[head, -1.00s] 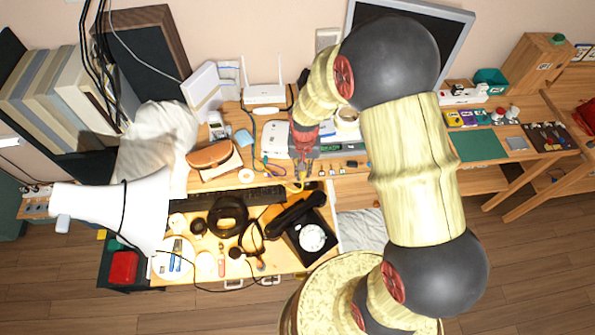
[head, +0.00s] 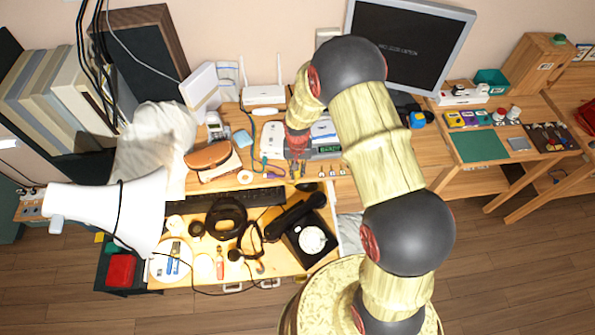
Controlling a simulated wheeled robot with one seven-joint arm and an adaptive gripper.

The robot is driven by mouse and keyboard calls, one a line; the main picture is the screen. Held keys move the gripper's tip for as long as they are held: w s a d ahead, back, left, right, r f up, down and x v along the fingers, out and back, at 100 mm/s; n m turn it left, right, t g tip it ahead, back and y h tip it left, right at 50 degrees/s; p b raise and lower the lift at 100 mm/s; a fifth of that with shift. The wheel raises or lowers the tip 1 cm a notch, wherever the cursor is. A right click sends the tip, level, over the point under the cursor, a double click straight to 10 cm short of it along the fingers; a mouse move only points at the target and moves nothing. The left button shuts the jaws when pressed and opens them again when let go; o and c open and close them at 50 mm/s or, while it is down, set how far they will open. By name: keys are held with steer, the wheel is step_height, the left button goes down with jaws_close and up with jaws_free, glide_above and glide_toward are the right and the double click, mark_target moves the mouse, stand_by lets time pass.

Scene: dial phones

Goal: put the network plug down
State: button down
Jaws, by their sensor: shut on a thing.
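My gripper (head: 297,168) points down over the desk, beside the white box (head: 272,137) and just above the mouse (head: 306,187). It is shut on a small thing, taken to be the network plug. The plug itself is too small and too covered by the fingers to make out in the head view. I cannot tell whether it touches the desk top.
A black dial phone (head: 311,239) and a keyboard (head: 252,198) lie nearer the front. A white router (head: 263,95) stands at the back, with a monitor (head: 408,45) to its right. A white lamp shade (head: 115,208) is at the left. A green mat (head: 477,146) lies right.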

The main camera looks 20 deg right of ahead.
steer(key=c, duration=2.3)
jaws_free()
steer(key=shift+f, duration=0.15)
steer(key=o, duration=0.5)
